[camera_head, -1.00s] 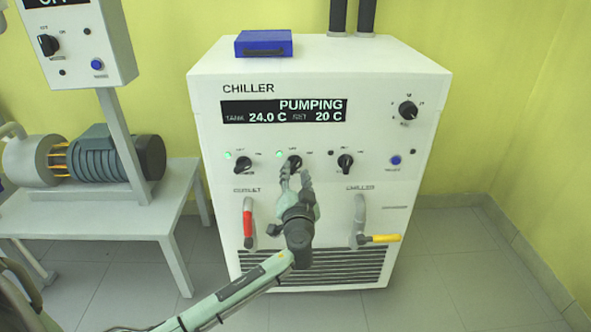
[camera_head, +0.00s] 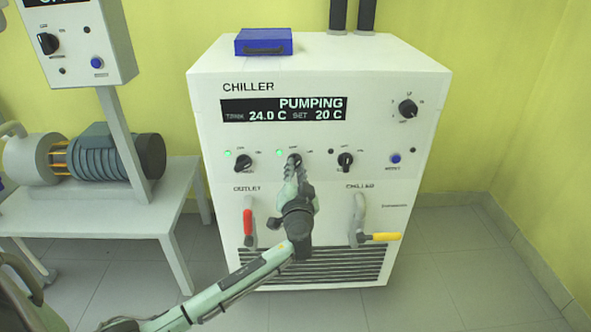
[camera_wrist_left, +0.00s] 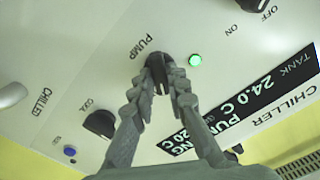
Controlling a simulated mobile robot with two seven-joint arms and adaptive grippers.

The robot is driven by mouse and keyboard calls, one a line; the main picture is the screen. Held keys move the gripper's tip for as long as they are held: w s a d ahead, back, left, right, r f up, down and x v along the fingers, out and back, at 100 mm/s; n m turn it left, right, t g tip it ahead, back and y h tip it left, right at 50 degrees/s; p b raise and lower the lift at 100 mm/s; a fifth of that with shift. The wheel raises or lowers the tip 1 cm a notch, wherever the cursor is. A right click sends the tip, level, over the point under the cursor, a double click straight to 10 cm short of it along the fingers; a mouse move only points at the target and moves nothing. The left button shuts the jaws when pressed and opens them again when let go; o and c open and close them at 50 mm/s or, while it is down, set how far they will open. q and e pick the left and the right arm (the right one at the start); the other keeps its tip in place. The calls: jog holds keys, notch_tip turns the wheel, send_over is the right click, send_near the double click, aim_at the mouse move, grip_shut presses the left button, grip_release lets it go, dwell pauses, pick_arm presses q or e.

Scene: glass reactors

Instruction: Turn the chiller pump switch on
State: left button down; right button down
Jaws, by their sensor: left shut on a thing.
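The white chiller (camera_head: 322,100) stands in the middle of the head view. Its black pump switch knob (camera_head: 294,160) is the middle one of the lower row, with a lit green lamp (camera_head: 279,154) beside it. The display (camera_head: 284,109) reads PUMPING, tank 24.0 C, set 20 C. My left gripper (camera_head: 295,172) is shut on the pump knob. In the left wrist view the fingertips (camera_wrist_left: 160,80) close around the knob (camera_wrist_left: 156,66) by the PUMP label, and its lamp (camera_wrist_left: 195,59) glows green. The fingers partly hide the knob. My right gripper is out of view.
Dark knobs (camera_head: 243,163) and (camera_head: 345,161) flank the pump knob, and a blue button (camera_head: 395,159) sits at right. Below are a red-handled valve (camera_head: 248,222) and a yellow-handled valve (camera_head: 380,237). A bench (camera_head: 180,200) with a motor stands at left.

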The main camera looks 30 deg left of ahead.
pick_arm(q)
jog(key=shift+m, duration=0.3)
jog(key=m, duration=0.5)
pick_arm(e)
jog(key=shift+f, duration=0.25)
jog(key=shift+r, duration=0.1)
